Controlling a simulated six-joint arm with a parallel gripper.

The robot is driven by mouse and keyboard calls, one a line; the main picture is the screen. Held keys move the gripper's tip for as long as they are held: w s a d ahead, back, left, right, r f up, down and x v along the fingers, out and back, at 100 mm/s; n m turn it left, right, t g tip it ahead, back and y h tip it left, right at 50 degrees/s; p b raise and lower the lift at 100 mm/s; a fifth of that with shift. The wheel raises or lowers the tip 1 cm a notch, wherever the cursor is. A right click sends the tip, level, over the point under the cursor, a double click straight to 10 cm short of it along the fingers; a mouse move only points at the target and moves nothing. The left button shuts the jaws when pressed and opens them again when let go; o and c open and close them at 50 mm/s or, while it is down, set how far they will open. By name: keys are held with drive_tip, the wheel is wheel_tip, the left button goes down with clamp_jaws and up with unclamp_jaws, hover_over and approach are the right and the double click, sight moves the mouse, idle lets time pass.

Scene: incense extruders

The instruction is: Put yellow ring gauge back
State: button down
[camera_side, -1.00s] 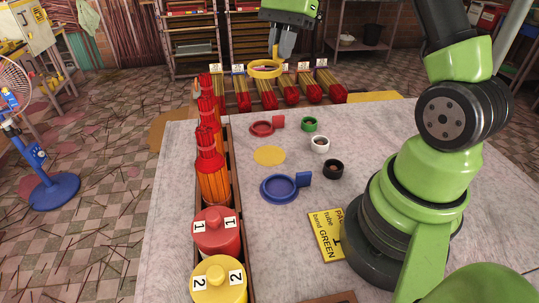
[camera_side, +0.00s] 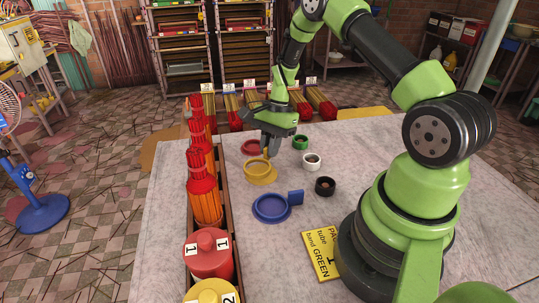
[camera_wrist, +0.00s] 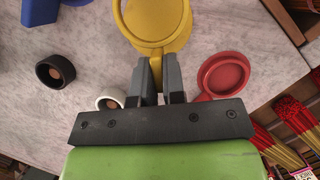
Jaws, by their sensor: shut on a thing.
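The yellow ring gauge (camera_side: 258,163) is a flat ring with an upright tab. My gripper (camera_side: 268,151) points down and is shut on that tab. The ring is low over the yellow round spot (camera_side: 264,182) on the table, whose front edge shows below it. I cannot tell whether the ring touches the table. In the wrist view the ring (camera_wrist: 123,22) extends from between my fingertips (camera_wrist: 160,70), and its far part is cut off by the frame's top edge.
The red ring gauge (camera_wrist: 244,75) lies close beside the yellow one. The blue ring gauge (camera_side: 270,208) lies nearer the side camera. Small green (camera_side: 300,143), white (camera_side: 311,162) and black (camera_side: 325,187) rings stand to the right. A wooden rack (camera_side: 228,240) with tubes and bundles runs along the left.

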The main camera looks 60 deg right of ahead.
drive_tip(key=shift+f, duration=1.2)
drive_tip(key=c, duration=1.2)
unclamp_jaws()
drive_tip(key=shift+f, duration=0.1)
